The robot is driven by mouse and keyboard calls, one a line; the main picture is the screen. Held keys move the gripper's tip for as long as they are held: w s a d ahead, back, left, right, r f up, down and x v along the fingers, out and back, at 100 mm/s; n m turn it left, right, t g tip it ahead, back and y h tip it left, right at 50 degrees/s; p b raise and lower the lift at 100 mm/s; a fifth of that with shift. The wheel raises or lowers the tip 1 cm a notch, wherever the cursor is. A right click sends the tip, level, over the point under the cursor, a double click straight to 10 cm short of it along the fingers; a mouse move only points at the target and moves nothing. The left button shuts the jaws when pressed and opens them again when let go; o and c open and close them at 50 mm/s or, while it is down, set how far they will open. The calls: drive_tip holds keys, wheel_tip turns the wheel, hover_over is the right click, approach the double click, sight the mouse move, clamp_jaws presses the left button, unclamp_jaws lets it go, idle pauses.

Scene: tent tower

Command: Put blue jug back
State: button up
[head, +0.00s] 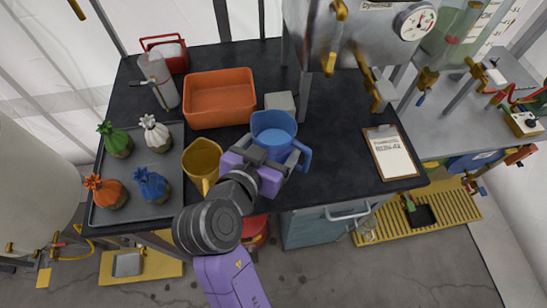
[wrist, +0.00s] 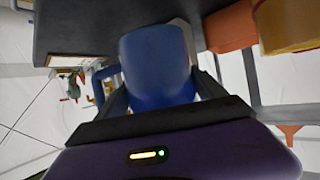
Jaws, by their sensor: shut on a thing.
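The blue jug (head: 273,134) is upright at the front middle of the black table, with its handle pointing right in the head view. My gripper (head: 266,160) reaches it from the front and is shut on it. In the wrist view the jug (wrist: 157,65) fills the middle between the two fingers, and its handle shows at the left. I cannot tell whether the jug's base touches the table. A yellow jug (head: 201,160) stands just left of my gripper.
An orange bin (head: 220,98) and a small grey block (head: 280,101) lie behind the jug. A grey tray (head: 139,205) with several tied sacks is at the left. A clipboard (head: 391,153) lies at the right. The table (head: 343,150) is clear between jug and clipboard.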

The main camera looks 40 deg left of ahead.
drive_tip(key=shift+f, duration=3.4)
drive_tip(key=shift+f, duration=0.2)
drive_tip(key=o, duration=2)
drive_tip(key=shift+r, duration=0.1)
drive_tip(key=shift+s+r+p, duration=0.15)
drive_tip(key=shift+p, duration=0.15)
drive_tip(key=b+v, duration=0.1)
drive_tip(key=v, duration=1)
drive_tip(key=shift+s+d+r+b, duration=0.1)
drive_tip(key=shift+s+r+b, duration=0.05)
drive_tip(key=shift+s+b, duration=0.25)
